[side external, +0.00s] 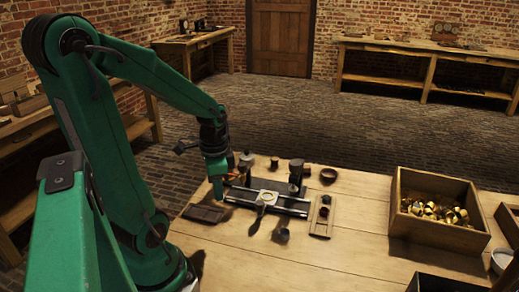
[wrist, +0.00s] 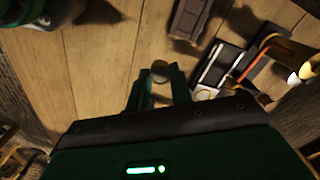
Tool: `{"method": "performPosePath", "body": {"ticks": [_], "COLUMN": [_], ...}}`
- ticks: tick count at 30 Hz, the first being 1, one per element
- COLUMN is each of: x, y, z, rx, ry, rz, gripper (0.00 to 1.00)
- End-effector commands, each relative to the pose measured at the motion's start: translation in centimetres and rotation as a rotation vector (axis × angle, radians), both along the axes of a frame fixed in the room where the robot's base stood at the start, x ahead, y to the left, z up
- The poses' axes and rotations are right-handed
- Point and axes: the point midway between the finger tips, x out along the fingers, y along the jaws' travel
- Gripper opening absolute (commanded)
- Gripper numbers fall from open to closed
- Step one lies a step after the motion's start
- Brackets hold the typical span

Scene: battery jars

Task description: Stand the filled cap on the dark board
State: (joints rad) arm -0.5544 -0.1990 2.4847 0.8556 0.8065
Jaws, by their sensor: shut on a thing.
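My gripper (side external: 218,190) hangs over the left end of the table, just behind and above the dark board (side external: 205,213). In the wrist view its two fingers (wrist: 160,88) are shut on a small round cap (wrist: 160,72), which shows a dull grey-brown face. I cannot make out the cap's contents. In the side view the cap is too small to tell from the fingertips. The dark board lies flat on the planks and shows at the top of the wrist view (wrist: 190,18), apart from the cap. Its top looks bare.
A dark rail fixture (side external: 290,204) with a pale ring (side external: 268,197) stands right of the gripper. The front-left planks are clear.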

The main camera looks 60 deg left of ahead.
Motion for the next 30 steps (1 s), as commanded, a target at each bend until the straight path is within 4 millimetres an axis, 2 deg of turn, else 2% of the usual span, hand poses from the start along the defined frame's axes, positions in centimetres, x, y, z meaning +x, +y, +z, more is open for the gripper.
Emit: {"method": "performPosePath", "body": {"ticks": [5, 11, 30], "x": [-0.1, -0.8, -4.2], "y": [0.4, 1.7, 8.5], "z": [-0.2, -1.2, -5.7], "rx": [-0.001, -0.001, -0.003], "ry": [0.001, 0.002, 0.003], "rz": [0.0, 0.003, 0.002], "gripper": [0.01, 0.01, 0.01]}}
